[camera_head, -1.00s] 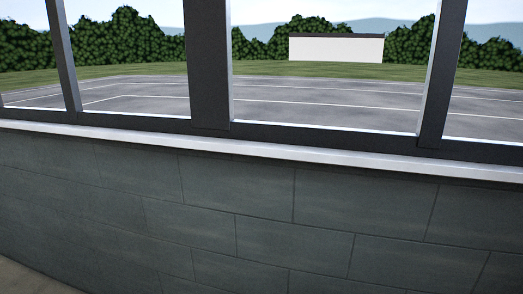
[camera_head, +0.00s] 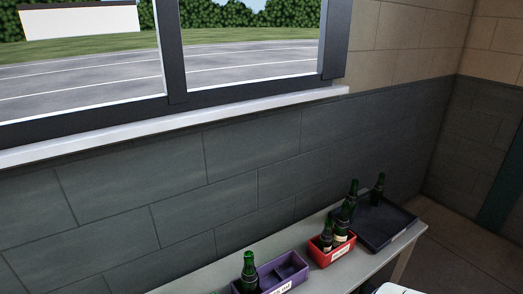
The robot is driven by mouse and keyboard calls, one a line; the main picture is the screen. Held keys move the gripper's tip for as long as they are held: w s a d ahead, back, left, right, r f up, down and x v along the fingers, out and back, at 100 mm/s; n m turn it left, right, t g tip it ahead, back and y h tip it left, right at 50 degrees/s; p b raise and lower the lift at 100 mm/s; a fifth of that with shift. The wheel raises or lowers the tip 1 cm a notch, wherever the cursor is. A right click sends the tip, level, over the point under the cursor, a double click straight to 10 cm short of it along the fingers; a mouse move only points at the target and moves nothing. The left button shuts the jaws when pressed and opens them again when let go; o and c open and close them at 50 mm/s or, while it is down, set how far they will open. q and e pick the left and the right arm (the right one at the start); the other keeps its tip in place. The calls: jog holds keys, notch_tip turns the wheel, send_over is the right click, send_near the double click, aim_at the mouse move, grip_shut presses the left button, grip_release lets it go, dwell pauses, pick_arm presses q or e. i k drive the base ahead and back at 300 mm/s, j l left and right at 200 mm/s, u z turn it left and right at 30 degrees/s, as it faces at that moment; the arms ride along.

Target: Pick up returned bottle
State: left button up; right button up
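Several dark green bottles stand on a grey table (camera_head: 218,268) at the lower right of the head view. One bottle (camera_head: 249,272) is upright in a purple crate (camera_head: 291,262). A few bottles (camera_head: 341,230) are grouped at a red crate (camera_head: 320,258); they overlap, so their exact number is unclear. One more bottle (camera_head: 378,188) is upright at the far side of a black tray (camera_head: 393,236). The labels are too small to read, so I cannot tell which bottle is the returned one. Neither gripper shows in the head view.
The table runs along a grey tiled wall (camera_head: 250,185) below a window with a white sill (camera_head: 120,140). A room corner and bare floor (camera_head: 455,240) lie to the right. Part of a white object (camera_head: 395,289) shows at the bottom edge.

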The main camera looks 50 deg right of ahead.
aim_at(351, 197)
jog(key=z, duration=2.3)
